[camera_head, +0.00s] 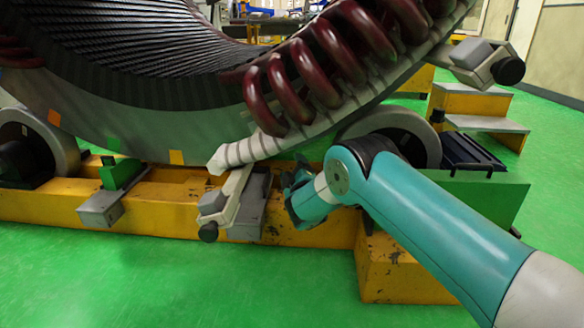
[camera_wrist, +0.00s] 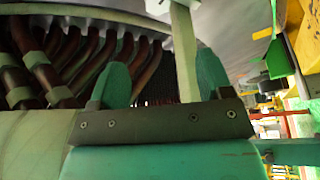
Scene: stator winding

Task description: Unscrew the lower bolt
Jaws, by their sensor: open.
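The lower bolt (camera_head: 208,232) has a dark round head. It sits at the bottom end of a pale clamp bracket (camera_head: 236,196) below the stator's rim. My gripper (camera_head: 292,192) is to the right of this bracket and a little higher than the bolt, apart from it. In the wrist view my gripper (camera_wrist: 162,62) has its two teal fingers spread, with an open gap. A pale bar (camera_wrist: 186,50) shows between the fingers, closer to the right one. I cannot tell whether it touches. The bolt is not clearly visible in the wrist view.
The large stator (camera_head: 150,120) with dark red coils (camera_head: 330,60) rests on rollers above a yellow base (camera_head: 40,203). Another bracket with a dark bolt (camera_head: 508,70) is at the upper right. Yellow steps (camera_head: 470,103) stand behind. Green floor (camera_head: 150,280) is clear in front.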

